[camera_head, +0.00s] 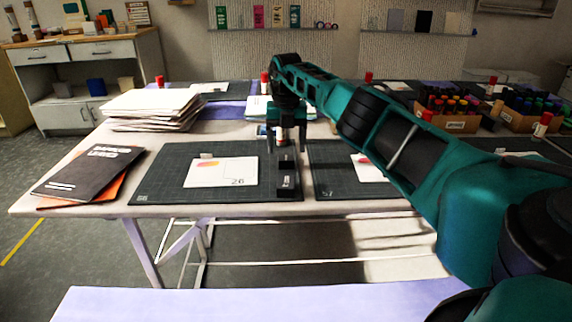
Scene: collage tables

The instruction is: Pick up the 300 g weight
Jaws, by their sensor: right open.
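A small black block with a white label, which appears to be the weight (287,185), rests at the right edge of the left cutting mat (165,165). Its label is too small to read. My right gripper (289,148) reaches in from the right and points down. Its fingers are apart and empty, just above and beyond the far end of the black block. I cannot tell the exact height between them. My left gripper is not in view.
A white card (220,172) lies left of the block. A second mat (340,180) is to the right. A paper stack (155,108) and dark books (88,172) occupy the table's left. Boxes of bottles (455,122) stand at right. A glue stick (542,125) stands near them.

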